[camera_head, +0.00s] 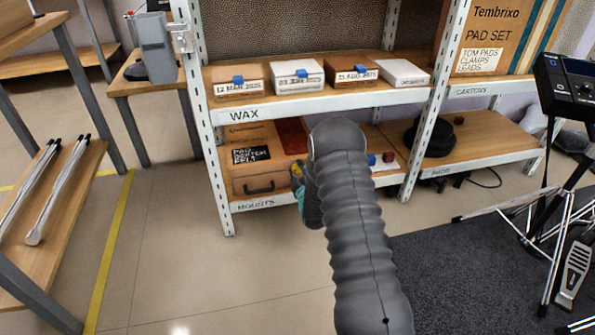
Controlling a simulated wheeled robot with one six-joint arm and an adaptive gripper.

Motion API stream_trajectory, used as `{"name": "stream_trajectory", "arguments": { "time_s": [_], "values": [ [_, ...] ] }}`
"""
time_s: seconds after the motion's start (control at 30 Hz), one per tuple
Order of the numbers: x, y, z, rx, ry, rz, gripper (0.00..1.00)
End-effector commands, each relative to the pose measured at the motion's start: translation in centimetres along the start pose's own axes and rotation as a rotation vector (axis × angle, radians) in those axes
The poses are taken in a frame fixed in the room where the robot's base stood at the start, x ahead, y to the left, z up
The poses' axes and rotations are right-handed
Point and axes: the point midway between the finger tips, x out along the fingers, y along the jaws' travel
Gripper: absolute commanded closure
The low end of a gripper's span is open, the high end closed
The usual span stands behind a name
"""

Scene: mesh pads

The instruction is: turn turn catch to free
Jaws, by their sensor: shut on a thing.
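My gripper (299,180) is in front of the lower shelf, at the right part of the wooden case (241,186). My own grey arm covers most of it, and only a small yellow and teal part shows at its left edge. The case has a black label and a dark handle on its front. The turn catch cannot be made out; it is hidden behind my gripper and arm, where the gripper is shut on it. How far the catch is turned cannot be seen.
The white upper shelf edge (285,107) runs just above the case. Several small boxes stand on that shelf. A dark round object (430,137) lies on the lower shelf to the right. A wooden rack (45,215) stands at left. Floor between is clear.

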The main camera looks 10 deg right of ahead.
Motion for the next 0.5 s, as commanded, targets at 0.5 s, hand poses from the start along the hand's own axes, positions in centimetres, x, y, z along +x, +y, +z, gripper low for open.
{"name": "stream_trajectory", "arguments": {
  "time_s": [0.5],
  "values": [
    [0.02,0.01,-0.04,-0.231,0.001,0.0,1.0]
  ]
}}
